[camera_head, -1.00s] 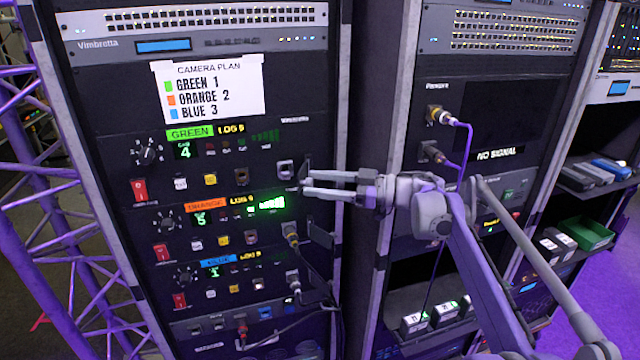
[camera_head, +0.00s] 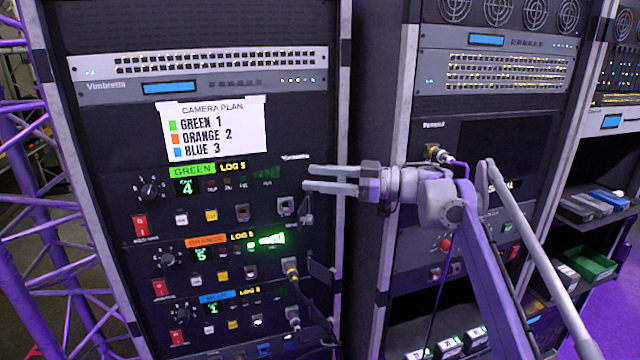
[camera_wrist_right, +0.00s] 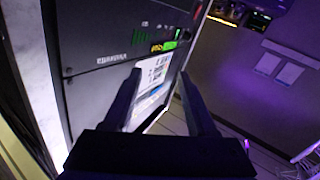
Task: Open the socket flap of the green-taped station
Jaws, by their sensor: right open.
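The green-taped station (camera_head: 193,170) is the top of three stations on the left rack in the head view. Its grey socket (camera_head: 286,206) is at the station's right end. A small dark flap (camera_head: 306,208) seems to stand out at the socket's right edge; its exact angle is hard to tell. My right gripper (camera_head: 306,179) is open and empty, its fingertips pointing left, just above and right of the socket in the picture. In the wrist view its two dark fingers (camera_wrist_right: 163,88) are spread apart. My left gripper is not in view.
The orange station (camera_head: 206,244) and blue station (camera_head: 216,298) sit below, with cables in their sockets and dark flaps beside them. A camera plan card (camera_head: 212,130) is taped above. The right rack (camera_head: 405,120) stands close by. A purple truss (camera_head: 40,220) is at left.

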